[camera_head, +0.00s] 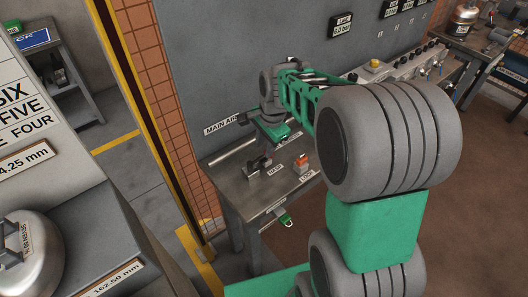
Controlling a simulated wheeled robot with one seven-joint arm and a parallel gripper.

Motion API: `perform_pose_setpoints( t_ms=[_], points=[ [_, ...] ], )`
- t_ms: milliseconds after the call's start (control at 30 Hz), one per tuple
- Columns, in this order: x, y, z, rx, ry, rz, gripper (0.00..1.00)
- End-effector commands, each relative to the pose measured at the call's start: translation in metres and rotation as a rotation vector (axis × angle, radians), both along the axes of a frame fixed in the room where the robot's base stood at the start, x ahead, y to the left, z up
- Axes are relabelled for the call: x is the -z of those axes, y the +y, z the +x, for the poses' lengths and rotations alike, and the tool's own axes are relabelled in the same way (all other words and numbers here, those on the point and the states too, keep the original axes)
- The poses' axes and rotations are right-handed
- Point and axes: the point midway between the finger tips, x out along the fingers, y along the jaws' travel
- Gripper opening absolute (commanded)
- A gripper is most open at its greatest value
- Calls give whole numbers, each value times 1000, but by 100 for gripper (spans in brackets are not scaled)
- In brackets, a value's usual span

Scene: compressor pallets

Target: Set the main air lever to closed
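The "MAIN AIR" label (222,124) is on the grey wall panel at the left end of the bench. Below it a pale metal rod (232,152) runs along the back of the bench; it may be the main air lever or its pipe, and I cannot tell its setting. My gripper (271,131) hangs over the back of the bench, right of the label and close to the rod's right end. Its fingertips are not clear, so I cannot tell whether it is open or touches anything. My arm hides the wall to its right.
A dark metal piece (258,165) stands by the "HASP" label, and an orange-red lock (302,162) by the "LOCK" label, on the bench (240,186). A green tag (286,220) hangs at the front edge. A control panel (398,68) is right; a brick column (165,95) is left.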

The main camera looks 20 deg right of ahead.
Motion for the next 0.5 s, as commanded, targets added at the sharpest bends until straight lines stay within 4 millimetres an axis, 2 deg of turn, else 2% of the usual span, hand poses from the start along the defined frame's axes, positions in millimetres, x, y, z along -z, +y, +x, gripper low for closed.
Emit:
perform_pose_setpoints(
  t_ms=[100,200,500],
  points=[
    [22,2,3,-1,2,0,32],
    [33,2,6,-2,1,-1,32],
    [38,2,7,-2,-1,-1,32]
  ],
)
